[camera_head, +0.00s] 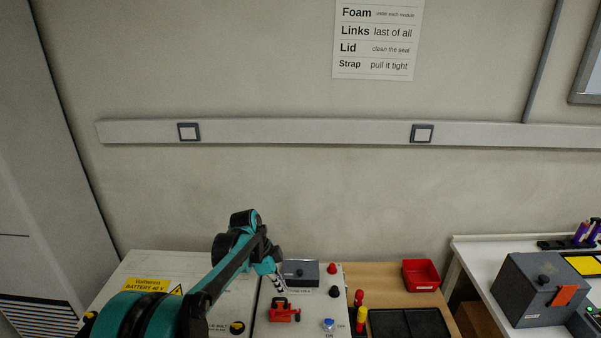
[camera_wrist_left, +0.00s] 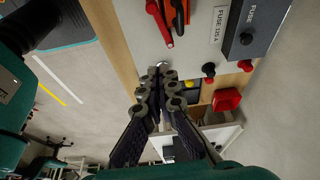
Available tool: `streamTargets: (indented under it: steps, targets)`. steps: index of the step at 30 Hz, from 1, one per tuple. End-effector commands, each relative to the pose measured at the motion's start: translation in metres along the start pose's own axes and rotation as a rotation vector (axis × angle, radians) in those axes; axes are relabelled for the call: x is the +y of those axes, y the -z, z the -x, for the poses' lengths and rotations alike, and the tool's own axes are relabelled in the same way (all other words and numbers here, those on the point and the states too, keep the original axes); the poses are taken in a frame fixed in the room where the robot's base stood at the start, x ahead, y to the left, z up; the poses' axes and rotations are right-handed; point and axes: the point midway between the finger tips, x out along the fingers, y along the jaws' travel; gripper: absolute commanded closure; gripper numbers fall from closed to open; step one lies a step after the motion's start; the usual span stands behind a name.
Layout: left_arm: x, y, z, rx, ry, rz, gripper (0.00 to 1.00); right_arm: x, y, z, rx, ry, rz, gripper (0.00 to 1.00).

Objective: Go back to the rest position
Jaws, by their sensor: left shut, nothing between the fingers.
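My left arm comes in from the left over the light panel (camera_head: 135,268) in the head view. Its gripper (camera_head: 279,284) is above the panel, close to the grey fuse box (camera_head: 301,273) and the red-orange device (camera_head: 284,312). In the left wrist view the left gripper (camera_wrist_left: 158,80) has its fingers together with nothing between them. The same red-orange device shows at the top of that view, left of the fuse box (camera_wrist_left: 251,32). My right gripper is in neither view.
A red bin (camera_head: 421,275) and a black tray (camera_head: 409,323) are on the wooden table right of the panel. Red and black knobs (camera_head: 333,280) stand on the panel. A grey box (camera_head: 541,288) stands on the white table at right.

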Motion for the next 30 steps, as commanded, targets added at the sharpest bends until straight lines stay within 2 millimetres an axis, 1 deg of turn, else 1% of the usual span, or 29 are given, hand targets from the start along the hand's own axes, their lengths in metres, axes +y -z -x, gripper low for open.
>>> streamTargets:
  steps: [5, 6, 8, 9, 11, 12, 14, 15, 19, 21, 24, 27, 30]
  targets:
    - [0.036, -0.005, 0.044, -0.029, 0.091, 0.206, 1.00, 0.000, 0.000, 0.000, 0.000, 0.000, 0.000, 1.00]
    - [0.047, -0.008, 0.055, -0.033, 0.121, 0.270, 1.00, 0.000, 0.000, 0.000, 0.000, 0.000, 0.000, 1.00]
    - [0.065, -0.012, 0.070, -0.038, 0.167, 0.366, 1.00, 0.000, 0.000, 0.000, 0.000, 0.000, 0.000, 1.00]
    - [0.077, -0.015, 0.079, -0.038, 0.198, 0.429, 1.00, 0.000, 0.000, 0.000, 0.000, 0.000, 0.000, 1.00]
    - [0.095, -0.021, 0.091, -0.035, 0.245, 0.522, 1.00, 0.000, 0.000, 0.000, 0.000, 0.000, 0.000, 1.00]
    - [0.108, -0.025, 0.098, -0.031, 0.277, 0.583, 1.00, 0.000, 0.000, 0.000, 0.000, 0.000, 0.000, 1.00]
    - [0.127, -0.031, 0.106, -0.020, 0.325, 0.673, 1.00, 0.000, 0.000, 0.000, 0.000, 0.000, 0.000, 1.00]
    - [0.140, -0.036, 0.110, -0.011, 0.357, 0.732, 1.00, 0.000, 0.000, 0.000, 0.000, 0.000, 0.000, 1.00]
    - [0.181, -0.052, 0.118, 0.034, 0.460, 0.920, 1.00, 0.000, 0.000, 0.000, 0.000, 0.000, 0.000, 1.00]
    - [0.202, -0.061, 0.118, 0.066, 0.513, 1.016, 1.00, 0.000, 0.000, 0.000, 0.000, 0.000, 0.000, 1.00]
    - [0.228, -0.074, 0.114, 0.118, 0.581, 1.140, 1.00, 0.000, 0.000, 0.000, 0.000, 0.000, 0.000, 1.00]
    - [0.247, -0.085, 0.108, 0.168, 0.633, 1.235, 1.00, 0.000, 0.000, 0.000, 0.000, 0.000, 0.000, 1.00]
    - [0.258, -0.092, 0.103, 0.206, 0.667, 1.298, 1.00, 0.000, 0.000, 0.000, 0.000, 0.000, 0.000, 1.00]
